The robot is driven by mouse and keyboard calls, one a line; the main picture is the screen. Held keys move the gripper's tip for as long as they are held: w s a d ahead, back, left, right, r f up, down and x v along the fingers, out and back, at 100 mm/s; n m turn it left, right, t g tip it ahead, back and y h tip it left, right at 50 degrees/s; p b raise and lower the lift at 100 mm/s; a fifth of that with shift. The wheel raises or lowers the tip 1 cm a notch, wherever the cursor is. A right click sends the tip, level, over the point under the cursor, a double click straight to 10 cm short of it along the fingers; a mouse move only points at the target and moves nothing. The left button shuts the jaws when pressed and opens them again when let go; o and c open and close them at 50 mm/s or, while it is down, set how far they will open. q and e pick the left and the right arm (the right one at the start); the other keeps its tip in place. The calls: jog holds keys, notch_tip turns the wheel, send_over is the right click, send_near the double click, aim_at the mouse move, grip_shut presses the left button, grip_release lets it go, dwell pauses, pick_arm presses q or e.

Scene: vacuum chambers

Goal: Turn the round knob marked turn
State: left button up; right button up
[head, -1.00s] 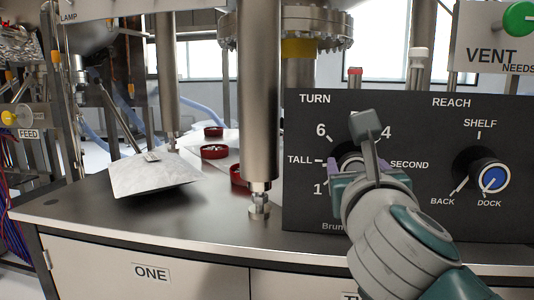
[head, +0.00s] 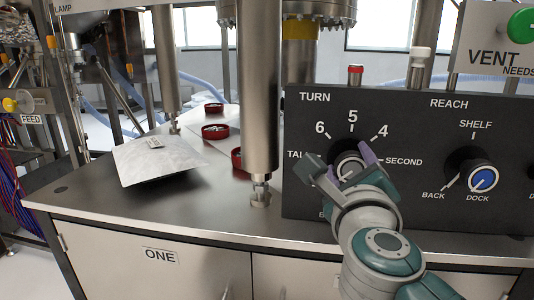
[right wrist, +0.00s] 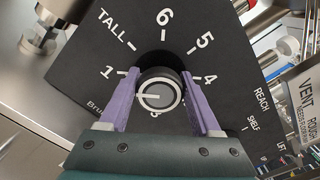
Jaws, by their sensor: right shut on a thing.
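The round knob (head: 347,161) under the word TURN is on the dark panel (head: 310,235). Its dial carries 6, 5, 4, SECOND, TALL and 1. In the right wrist view the knob (right wrist: 160,94) shows a grey cap with a white ring and a white line pointing left, towards the side of the 1. My right gripper (head: 351,165) is shut on the knob, one purple finger on each side, as the right wrist view (right wrist: 160,82) also shows. In the head view the gripper hides part of the dial's lower left. My left gripper is not in view.
A second knob with a blue cap (head: 483,179), under REACH, is to the right. A VENT box with a green button (head: 521,27) is above it. A steel column (head: 258,90) stands left of the panel. A silver packet (head: 158,160) and red dishes (head: 214,131) lie on the bench.

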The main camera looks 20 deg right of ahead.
dwell(0.4)
jog(key=o, duration=1.4)
jog(key=shift+c, duration=0.2)
jog(key=shift+s, duration=0.1)
jog(key=p+v, duration=0.1)
jog(key=v, duration=0.9)
